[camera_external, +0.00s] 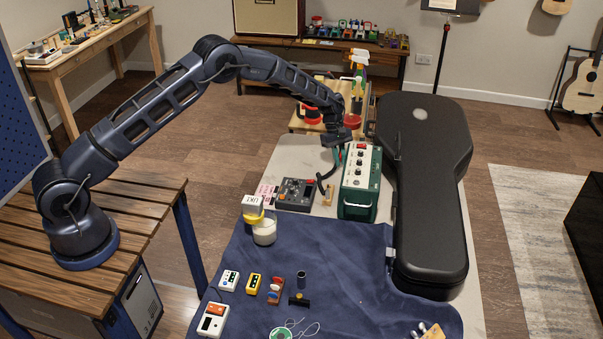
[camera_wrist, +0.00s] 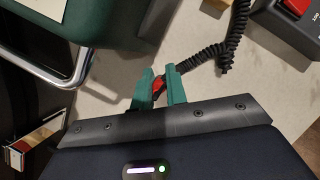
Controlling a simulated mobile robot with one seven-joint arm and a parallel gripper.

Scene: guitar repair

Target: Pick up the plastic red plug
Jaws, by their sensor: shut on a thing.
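My gripper (camera_wrist: 160,74) has teal fingers closed around a small red plug (camera_wrist: 158,89) in the wrist view. The plug shows only as a red patch between the fingers; the rest of it is hidden. A black coiled cable (camera_wrist: 221,56) leads up and right from beside the fingers. In the external view my gripper (camera_external: 338,154) is over the table's middle, at the left side of the green amplifier box (camera_external: 357,202). The plug cannot be made out there. The black cable (camera_external: 321,183) hangs below the gripper toward the table.
The green box's chrome handle (camera_wrist: 48,72) is close to the fingers' left. A dark device with a red button (camera_external: 297,194) lies left of the box. A jar (camera_external: 264,232) and several small pedals are on the blue cloth (camera_external: 350,270).

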